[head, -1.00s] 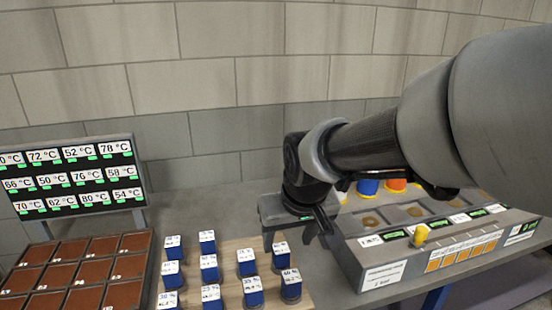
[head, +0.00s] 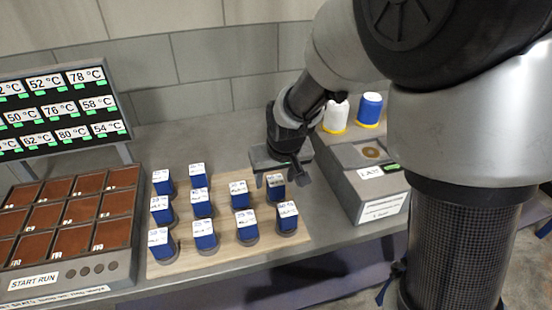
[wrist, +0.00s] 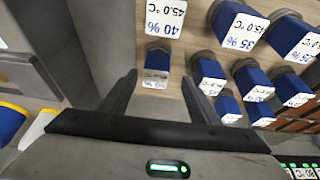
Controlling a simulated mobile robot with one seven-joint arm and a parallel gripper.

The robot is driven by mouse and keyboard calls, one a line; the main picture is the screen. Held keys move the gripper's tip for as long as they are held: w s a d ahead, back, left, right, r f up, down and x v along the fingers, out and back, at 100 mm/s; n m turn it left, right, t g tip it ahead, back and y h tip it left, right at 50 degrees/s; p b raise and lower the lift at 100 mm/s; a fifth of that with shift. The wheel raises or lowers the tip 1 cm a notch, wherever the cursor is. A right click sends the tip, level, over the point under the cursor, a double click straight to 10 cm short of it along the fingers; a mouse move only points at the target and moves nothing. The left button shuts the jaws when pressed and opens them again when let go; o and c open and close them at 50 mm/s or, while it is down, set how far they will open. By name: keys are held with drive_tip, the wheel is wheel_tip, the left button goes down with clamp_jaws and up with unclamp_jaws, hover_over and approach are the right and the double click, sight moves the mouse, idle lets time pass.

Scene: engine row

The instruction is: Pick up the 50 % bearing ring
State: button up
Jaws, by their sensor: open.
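Several blue blocks with white percent labels and round grey bases stand on a wooden board (head: 222,262). The back-right block (head: 275,187) is partly hidden by my gripper (head: 281,179) in the head view. In the wrist view this block (wrist: 157,62) lies between and beyond the two fingertips of my open, empty gripper (wrist: 159,80). Its label is too small to read surely, so I cannot tell whether it says 50 %. The front-right block (head: 287,217) beside it reads 40 % in the wrist view (wrist: 164,18).
A heater tray (head: 70,222) with brown cells stands left of the board, below a temperature display (head: 62,112). A grey station (head: 375,195) stands close on the right, with white (head: 336,115) and blue (head: 369,108) spools behind. Neighbouring blocks stand close together.

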sight(276, 182)
drive_tip(key=x, duration=0.5)
drive_tip(key=shift+w+d+f, duration=0.25)
drive_tip(key=shift+f, duration=0.15)
drive_tip(key=shift+r, duration=0.1)
clamp_jaws()
